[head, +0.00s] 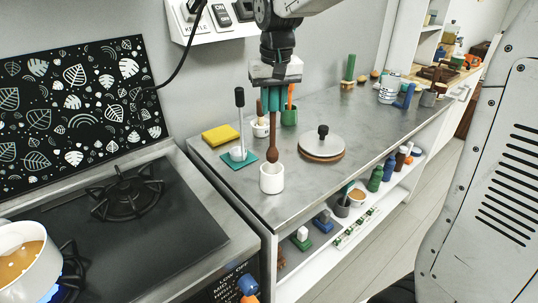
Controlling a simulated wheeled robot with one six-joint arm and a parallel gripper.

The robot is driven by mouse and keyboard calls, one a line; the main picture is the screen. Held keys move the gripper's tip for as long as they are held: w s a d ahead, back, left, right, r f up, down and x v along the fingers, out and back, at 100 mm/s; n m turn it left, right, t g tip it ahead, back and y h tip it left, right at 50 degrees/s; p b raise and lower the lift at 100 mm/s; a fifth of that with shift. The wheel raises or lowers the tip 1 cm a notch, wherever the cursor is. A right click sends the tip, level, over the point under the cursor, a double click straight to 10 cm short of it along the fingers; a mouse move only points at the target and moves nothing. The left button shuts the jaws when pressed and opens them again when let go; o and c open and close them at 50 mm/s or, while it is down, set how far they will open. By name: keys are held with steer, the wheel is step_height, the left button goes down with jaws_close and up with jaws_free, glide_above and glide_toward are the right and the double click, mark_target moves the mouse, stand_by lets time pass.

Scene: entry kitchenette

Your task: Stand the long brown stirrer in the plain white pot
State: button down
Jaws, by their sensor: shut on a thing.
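My gripper (272,106) points down above the counter, its teal fingers shut on the long brown stirrer (273,132). The stirrer hangs upright, with its thick rounded end (273,155) at the bottom. The plain white pot (271,182) stands upright on the grey counter, right below the stirrer. The stirrer's lower end overlaps the pot's far rim in the head view; I cannot tell whether it is just above the opening or slightly inside. The stirrer's top is hidden between the fingers.
Behind are a white cup with utensils (261,130), a green cup (289,116) and a black-handled tool upright on a teal base (239,125). A lidded pan (321,147) stands right, a yellow sponge (220,134) left. The stove (110,235) has a lit burner under a pan.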

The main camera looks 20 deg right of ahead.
mark_target(273, 129)
step_height(273, 129, down, 4)
steer(key=shift+a+f, duration=0.1)
steer(key=shift+a, duration=0.05)
steer(key=shift+f, duration=1.95)
steer(key=c, duration=1.1)
jaws_free()
steer(key=shift+f, duration=0.1)
